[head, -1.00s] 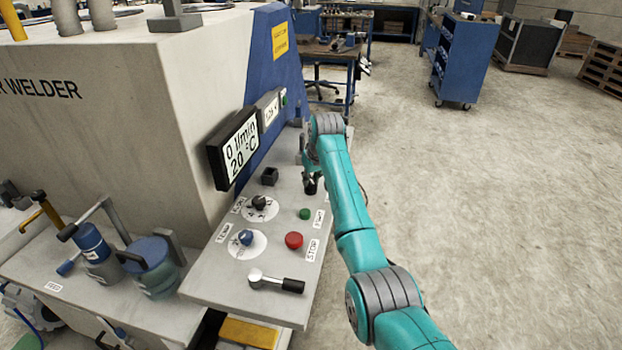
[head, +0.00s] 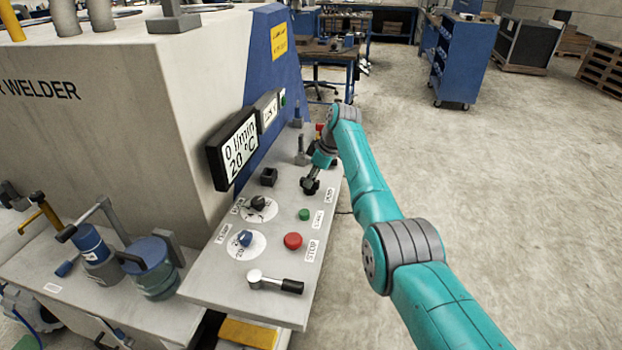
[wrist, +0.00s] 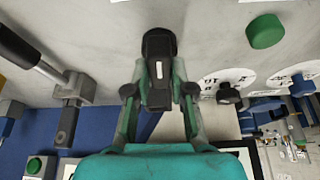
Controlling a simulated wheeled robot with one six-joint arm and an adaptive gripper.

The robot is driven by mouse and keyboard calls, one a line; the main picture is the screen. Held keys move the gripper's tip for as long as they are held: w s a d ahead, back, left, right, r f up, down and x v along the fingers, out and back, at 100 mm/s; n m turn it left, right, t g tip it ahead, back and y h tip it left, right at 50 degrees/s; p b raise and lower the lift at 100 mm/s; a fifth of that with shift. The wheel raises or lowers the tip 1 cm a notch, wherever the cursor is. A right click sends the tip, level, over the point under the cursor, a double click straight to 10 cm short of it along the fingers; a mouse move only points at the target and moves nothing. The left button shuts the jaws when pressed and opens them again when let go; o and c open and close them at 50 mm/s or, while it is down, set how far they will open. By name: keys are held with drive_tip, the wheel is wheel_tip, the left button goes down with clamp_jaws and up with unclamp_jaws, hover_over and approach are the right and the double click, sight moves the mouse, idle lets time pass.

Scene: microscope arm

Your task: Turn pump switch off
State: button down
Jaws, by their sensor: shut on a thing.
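The pump switch, a black knob with a white mark (wrist: 158,72), shows between the fingers of my gripper (wrist: 159,93) in the wrist view. My gripper is shut on it from both sides. In the head view my gripper (head: 314,172) comes down at the far part of the grey control panel (head: 240,292), beside a small label. The dark switch (head: 309,187) is partly hidden there by the gripper. The display (head: 238,147) on the machine reads 0 l/min and 20 °C.
A green button (head: 304,214), a red stop button (head: 293,240), a black knob (head: 258,202), a blue knob (head: 245,238) and a black-handled lever (head: 276,283) sit nearer on the panel. An upright lever (head: 302,150) stands behind my gripper.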

drive_tip(key=shift+f+n+g, duration=0.1)
drive_tip(key=shift+n+g, duration=0.2)
drive_tip(key=shift+n, duration=0.3)
drive_tip(key=c, duration=1)
unclamp_jaws()
drive_tip(key=v, duration=1.2)
drive_tip(key=shift+d, duration=0.15)
drive_tip(key=shift+d, duration=0.15)
